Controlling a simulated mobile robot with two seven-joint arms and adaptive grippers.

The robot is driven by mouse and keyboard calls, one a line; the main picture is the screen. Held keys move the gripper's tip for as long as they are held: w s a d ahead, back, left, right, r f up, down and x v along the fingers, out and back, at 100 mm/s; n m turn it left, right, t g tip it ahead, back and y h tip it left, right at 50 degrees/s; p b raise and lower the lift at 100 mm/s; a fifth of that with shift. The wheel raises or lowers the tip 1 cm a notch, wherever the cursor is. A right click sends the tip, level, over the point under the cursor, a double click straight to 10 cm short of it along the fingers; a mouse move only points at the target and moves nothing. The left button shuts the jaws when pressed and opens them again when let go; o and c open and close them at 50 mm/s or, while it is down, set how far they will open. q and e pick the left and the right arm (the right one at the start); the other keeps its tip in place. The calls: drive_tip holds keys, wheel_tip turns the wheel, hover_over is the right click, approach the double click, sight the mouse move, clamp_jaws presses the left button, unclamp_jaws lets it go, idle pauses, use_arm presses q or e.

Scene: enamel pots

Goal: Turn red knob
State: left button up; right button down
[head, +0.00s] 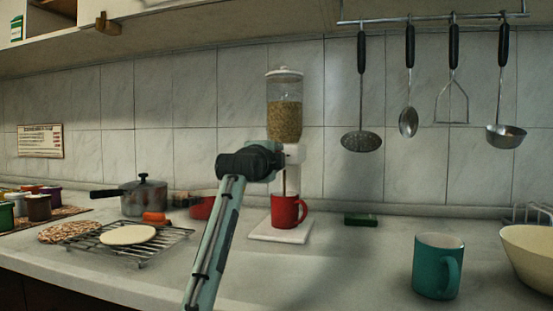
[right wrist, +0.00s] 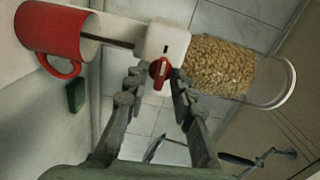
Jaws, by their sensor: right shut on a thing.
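A grain dispenser has a clear hopper (head: 284,108) of tan grains above a white body (head: 294,153). Its red knob (right wrist: 160,70) shows in the right wrist view, between the fingertips of my right gripper (right wrist: 157,84). That gripper is shut on the knob; its dark body hides the knob in the head view. A thin brown line, seemingly a stream of grains (right wrist: 118,38), runs from the spout to the red mug (head: 286,211). The mug stands upright on the dispenser's white base (head: 282,233). My left gripper is not in view.
A teal mug (head: 437,266) and a cream bowl (head: 530,252) stand at right. A small green block (head: 360,220) lies behind. At left are a wire rack (head: 140,255) and a pot (head: 143,196). Utensils hang above. The counter between dispenser and teal mug is mostly clear.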

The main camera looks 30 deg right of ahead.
idle(0.5)
drive_tip(key=c, duration=1.6)
unclamp_jaws()
drive_tip(key=shift+s, duration=0.1)
drive_tip(key=v, duration=1.2)
drive_tip(key=shift+d, duration=0.1)
